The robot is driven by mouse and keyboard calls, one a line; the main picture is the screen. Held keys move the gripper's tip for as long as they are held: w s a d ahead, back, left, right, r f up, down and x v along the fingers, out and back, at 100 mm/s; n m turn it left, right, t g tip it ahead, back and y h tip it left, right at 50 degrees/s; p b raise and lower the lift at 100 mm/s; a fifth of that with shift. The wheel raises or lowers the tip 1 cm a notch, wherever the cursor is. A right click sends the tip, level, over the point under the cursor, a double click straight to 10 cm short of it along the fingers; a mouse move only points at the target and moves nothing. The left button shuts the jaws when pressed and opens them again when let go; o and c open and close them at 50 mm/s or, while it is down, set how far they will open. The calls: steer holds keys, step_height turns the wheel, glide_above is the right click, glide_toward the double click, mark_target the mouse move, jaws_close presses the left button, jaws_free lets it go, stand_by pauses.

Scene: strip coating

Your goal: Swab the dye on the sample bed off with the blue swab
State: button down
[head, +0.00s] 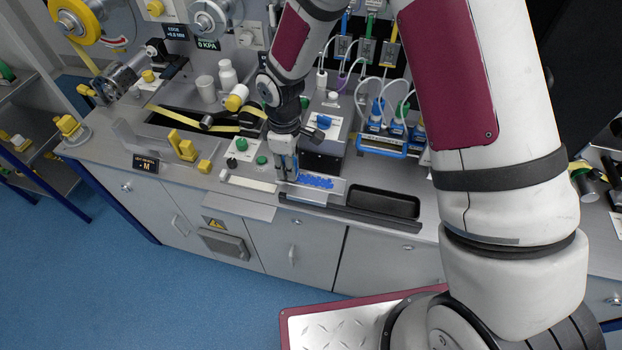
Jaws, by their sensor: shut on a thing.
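The sample bed (337,186) is a pale, narrow strip set in the bench near its front edge. Blue dye (316,181) covers a patch in its middle, just right of my gripper. My gripper (286,177) points down at the left end of the bed, beside the dye. It is shut on the blue swab, which is mostly hidden between the fingers. I cannot tell whether the swab tip touches the bed.
A black empty tray (383,203) lies right of the bed, and a white strip (250,183) lies left. A grey box with a blue knob (323,121) stands behind. A blue rack (382,146) with tubed bottles is at the back right. Yellow blocks (183,147) stand left.

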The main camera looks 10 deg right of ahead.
steer(key=shift+w+a, duration=0.25)
steer(key=shift+a, duration=0.2)
stand_by(0.3)
steer(key=shift+r, duration=0.15)
steer(key=shift+a+r, duration=0.1)
steer(key=shift+r, duration=0.85)
steer(key=shift+s+d+r+p, duration=0.15)
steer(key=shift+r+p, duration=0.8)
steer(key=shift+r, duration=1.05)
steer(key=shift+f, duration=0.1)
